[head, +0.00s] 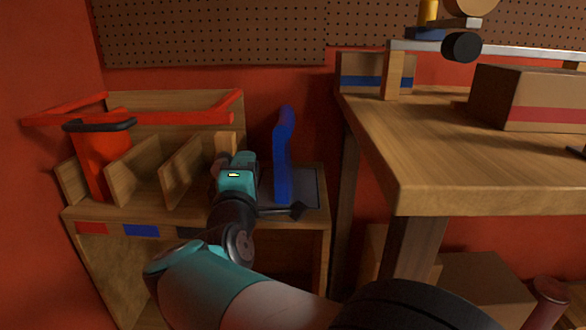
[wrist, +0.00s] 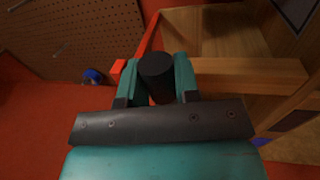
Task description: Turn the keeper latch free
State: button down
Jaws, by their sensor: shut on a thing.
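My gripper (wrist: 158,62) is shut on a dark, round-ended cylinder (wrist: 156,70), which stands between the two teal fingers in the wrist view. In the head view my gripper (head: 240,160) is at the right end of the wooden rack, left of the upright blue piece (head: 283,160), and its fingers hide the held part. I cannot tell for sure which part is the keeper latch. A red bar (head: 170,106) runs across the top of the rack; a red bar also shows behind the fingers in the wrist view (wrist: 147,42).
The wooden rack (head: 95,215) has upright dividers and a red piece with a black top (head: 100,160). A workbench (head: 440,180) with a cardboard box (head: 530,97) stands right, boxes beneath.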

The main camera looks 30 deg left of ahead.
jog(key=shift+f, duration=0.1)
jog(key=c, duration=0.9)
grip_release()
jog(key=shift+o, duration=0.2)
jog(key=p+v, duration=0.2)
jog(key=v, duration=1)
jog(key=shift+w, duration=0.1)
